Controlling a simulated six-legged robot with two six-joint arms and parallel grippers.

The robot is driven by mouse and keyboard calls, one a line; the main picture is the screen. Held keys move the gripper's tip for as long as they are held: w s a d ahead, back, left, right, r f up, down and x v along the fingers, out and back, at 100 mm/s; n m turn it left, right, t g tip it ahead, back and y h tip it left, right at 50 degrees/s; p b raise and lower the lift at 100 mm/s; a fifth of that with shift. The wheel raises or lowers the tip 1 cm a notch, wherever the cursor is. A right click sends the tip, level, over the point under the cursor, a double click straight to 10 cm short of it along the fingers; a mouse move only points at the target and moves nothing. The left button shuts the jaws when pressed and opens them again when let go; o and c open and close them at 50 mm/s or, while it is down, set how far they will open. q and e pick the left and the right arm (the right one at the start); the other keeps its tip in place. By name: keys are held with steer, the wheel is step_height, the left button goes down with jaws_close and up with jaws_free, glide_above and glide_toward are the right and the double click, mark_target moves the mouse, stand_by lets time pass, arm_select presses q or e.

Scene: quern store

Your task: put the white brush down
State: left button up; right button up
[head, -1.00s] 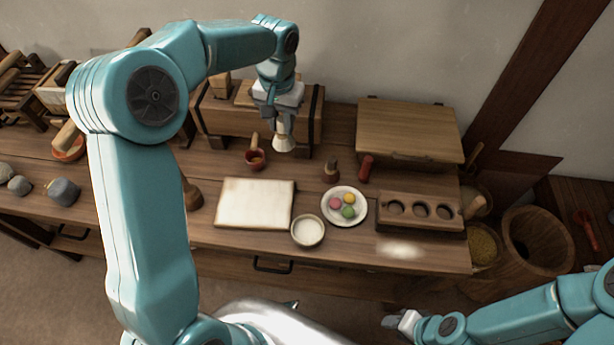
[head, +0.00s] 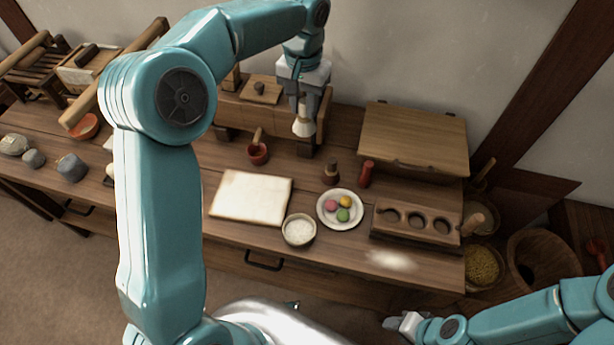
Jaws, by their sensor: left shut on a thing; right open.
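The white brush (head: 303,127) hangs bristles down from my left gripper (head: 302,103), which is shut on it. The brush is at the back of the workbench, in front of a wooden box (head: 265,120). I cannot tell whether its bristles touch anything. My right gripper (head: 400,322) is open and empty at the bottom of the view, in front of the bench's near edge.
On the bench (head: 340,262) are a pale board (head: 251,197), a white bowl (head: 299,230), a plate of coloured balls (head: 340,222), a holed wooden block (head: 416,222), a red cup (head: 258,154), and two small upright items (head: 331,173). A slanted wooden desk (head: 413,138) stands back right.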

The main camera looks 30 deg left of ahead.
arm_select(q)
steer(key=shift+d+f, duration=0.15)
steer(key=shift+f, duration=0.2)
step_height(320, 180, down, 20)
steer(key=shift+w+r+b, duration=0.1)
steer(key=shift+r+b, duration=0.15)
steer(key=shift+b, duration=0.15)
steer(key=shift+r, duration=0.1)
steer(key=o, duration=0.9)
steer(key=shift+f, duration=0.2)
steer(key=shift+o, duration=0.2)
